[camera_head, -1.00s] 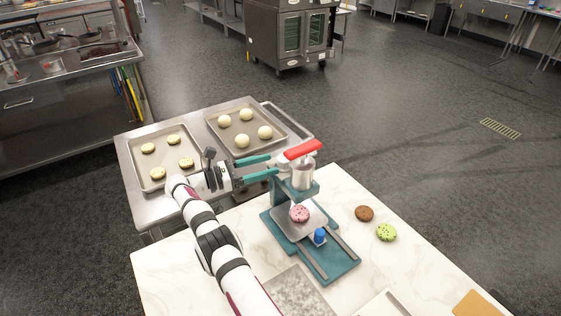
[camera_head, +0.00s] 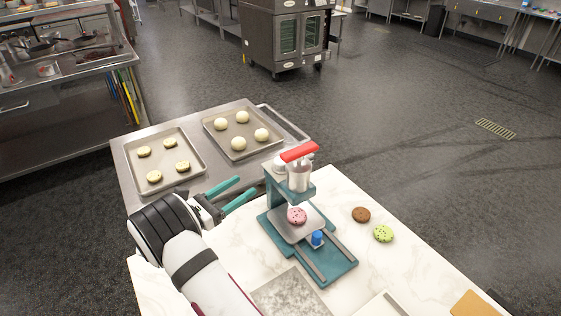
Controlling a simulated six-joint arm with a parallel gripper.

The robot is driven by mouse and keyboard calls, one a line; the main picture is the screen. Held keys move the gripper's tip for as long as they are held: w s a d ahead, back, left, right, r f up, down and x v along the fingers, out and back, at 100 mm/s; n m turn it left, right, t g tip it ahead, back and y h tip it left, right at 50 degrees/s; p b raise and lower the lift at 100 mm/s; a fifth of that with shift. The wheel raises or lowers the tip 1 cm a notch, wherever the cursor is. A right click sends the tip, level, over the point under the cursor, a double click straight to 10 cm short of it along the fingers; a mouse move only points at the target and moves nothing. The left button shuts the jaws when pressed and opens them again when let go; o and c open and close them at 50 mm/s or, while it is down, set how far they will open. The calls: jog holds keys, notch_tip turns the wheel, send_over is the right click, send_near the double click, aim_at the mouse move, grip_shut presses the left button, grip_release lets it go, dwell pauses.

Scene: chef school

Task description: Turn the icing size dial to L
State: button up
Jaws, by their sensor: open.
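The icing machine (camera_head: 279,207) is a teal press with a red lever (camera_head: 299,151) and a pale cylinder (camera_head: 299,178) on top. It stands on the white marble counter. A blue knob (camera_head: 317,238) sits on its base near the front, likely the size dial; no L marking is readable. A pink cookie (camera_head: 296,216) lies on the machine's plate. My gripper (camera_head: 232,192), with two teal fingers, is open and empty. In the picture it is left of the machine, apart from it, with the blue knob to its lower right.
A brown cookie (camera_head: 361,214) and a green cookie (camera_head: 383,233) lie right of the machine. A steel table (camera_head: 127,160) behind holds two trays, one with round dough balls (camera_head: 242,117). A grey stone slab (camera_head: 283,293) lies in front.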

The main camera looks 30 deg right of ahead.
aim_at(276, 164)
jog(key=x, duration=1.5)
jog(key=shift+d, duration=0.15)
